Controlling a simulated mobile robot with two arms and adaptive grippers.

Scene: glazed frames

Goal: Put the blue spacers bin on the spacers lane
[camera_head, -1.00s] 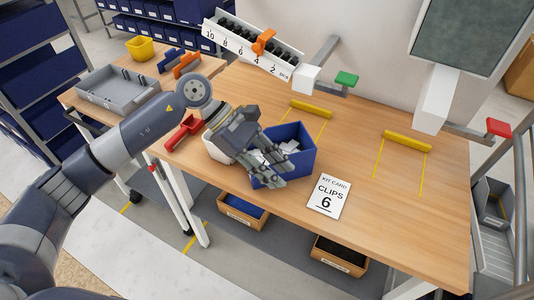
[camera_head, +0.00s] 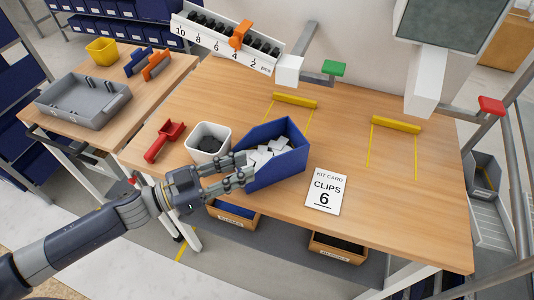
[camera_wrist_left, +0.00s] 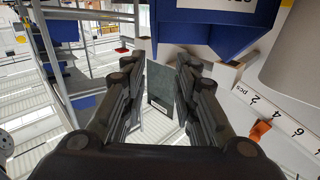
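The blue bin (camera_head: 287,172), filled with pale grey and white pieces, stands upright on the wooden table in the head view. In the left wrist view the blue bin (camera_wrist_left: 222,35) fills the upper right, with part of a white label. My left gripper (camera_head: 246,172) is at the bin's front left side, low near the table edge. Its fingers (camera_wrist_left: 158,75) are apart with nothing between them. Two lanes with yellow stops, a left one (camera_head: 295,100) and a right one (camera_head: 396,124), are empty; I cannot read which is for spacers. My right gripper is not in view.
A white bin (camera_head: 198,152) with dark pieces and a red scoop (camera_head: 163,143) stand left of the blue bin. A kit card reading CLIPS 6 (camera_head: 326,191) lies to its right. A counting rail (camera_head: 220,42) hangs at the back. The table's right part is clear.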

